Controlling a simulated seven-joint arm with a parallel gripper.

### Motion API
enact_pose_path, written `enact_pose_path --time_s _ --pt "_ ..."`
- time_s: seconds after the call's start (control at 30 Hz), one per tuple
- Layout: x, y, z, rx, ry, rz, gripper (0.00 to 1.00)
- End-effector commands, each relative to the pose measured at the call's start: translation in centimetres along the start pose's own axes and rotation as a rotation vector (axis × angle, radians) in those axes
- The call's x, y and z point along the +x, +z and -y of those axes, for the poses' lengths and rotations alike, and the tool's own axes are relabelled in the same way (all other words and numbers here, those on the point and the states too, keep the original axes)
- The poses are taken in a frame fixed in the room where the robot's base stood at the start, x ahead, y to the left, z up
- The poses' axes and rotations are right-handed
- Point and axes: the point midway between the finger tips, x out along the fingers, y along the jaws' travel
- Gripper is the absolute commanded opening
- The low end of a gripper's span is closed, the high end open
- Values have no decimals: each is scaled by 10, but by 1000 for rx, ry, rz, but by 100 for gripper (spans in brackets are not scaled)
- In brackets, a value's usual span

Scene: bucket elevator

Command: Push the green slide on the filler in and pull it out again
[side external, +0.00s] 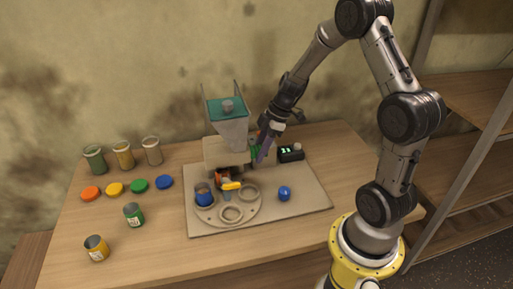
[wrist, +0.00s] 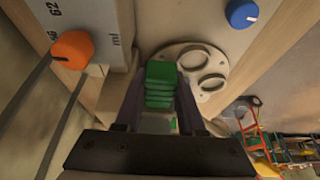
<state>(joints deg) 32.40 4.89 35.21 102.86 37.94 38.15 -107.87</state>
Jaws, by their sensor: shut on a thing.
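The green slide (wrist: 160,86) sticks out of the filler between my two fingers in the wrist view. My gripper (wrist: 160,98) is shut on the slide, one dark finger on each side. In the side external view my gripper (side external: 262,152) is at the right side of the filler (side external: 229,133), and the fingers hide most of the slide. The filler has a clear-grey hopper with a teal top above a beige block. How far the slide is in cannot be told.
A turntable (side external: 256,211) with round holes stands below the filler, with a blue jar (side external: 204,196) in one hole. A blue knob (side external: 285,193) and a small black display box (side external: 290,153) are on the base plate. Jars and coloured lids (side external: 139,185) stand at left.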

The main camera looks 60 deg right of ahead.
Motion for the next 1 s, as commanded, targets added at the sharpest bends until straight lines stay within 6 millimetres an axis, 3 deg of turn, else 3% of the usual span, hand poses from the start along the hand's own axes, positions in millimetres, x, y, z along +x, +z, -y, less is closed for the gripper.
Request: enact_pose_path --time_s 1.0 --pt "-19 40 -2 0 6 -1 8"
